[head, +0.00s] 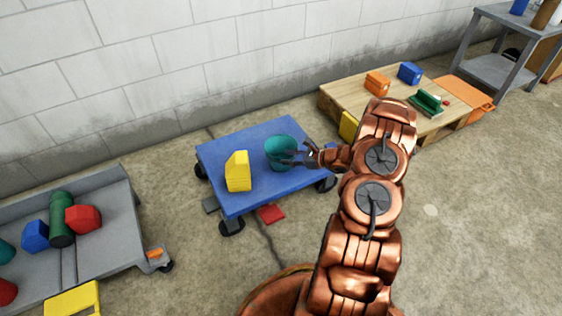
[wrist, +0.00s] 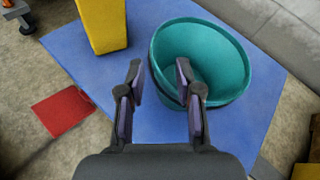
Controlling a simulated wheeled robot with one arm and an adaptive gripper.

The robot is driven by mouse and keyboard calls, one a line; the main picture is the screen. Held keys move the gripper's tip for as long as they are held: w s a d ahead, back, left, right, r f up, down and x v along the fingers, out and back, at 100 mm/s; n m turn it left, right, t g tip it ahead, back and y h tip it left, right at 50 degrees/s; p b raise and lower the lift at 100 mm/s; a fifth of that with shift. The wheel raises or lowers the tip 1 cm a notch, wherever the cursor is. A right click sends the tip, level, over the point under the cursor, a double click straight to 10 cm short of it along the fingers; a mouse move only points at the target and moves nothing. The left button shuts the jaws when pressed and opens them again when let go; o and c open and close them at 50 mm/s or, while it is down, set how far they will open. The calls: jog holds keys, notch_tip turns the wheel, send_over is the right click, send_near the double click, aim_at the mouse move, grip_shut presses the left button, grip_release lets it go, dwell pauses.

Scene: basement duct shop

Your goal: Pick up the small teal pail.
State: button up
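The small teal pail (head: 280,146) stands upright on the blue cart top (head: 250,132), near its right side. My gripper (head: 296,157) is at the pail's right side in the head view. In the wrist view, the pail (wrist: 220,52) opens toward the camera, and my gripper (wrist: 159,70) is open with nothing gripped. One finger lies over the bare blue surface beside the pail. The other overlaps the pail's opening, so the near rim shows between the fingertips. I cannot tell whether either finger touches the pail.
A yellow block-like object (head: 238,172) stands on the cart, left of the pail. A wooden pallet (head: 345,96) with orange, blue and green items is at the right. A grey cart (head: 118,215) is at the left.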

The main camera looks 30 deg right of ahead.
jog(key=b+x, duration=0.1)
jog(key=x, duration=0.3)
jog(key=shift+s+a+b, duration=0.25)
jog(key=shift+a+b, duration=0.05)
jog(key=shift+b, duration=0.05)
jog(key=shift+w+a, duration=0.25)
jog(key=shift+w, duration=0.2)
jog(key=shift+c, duration=0.3)
grip_shut()
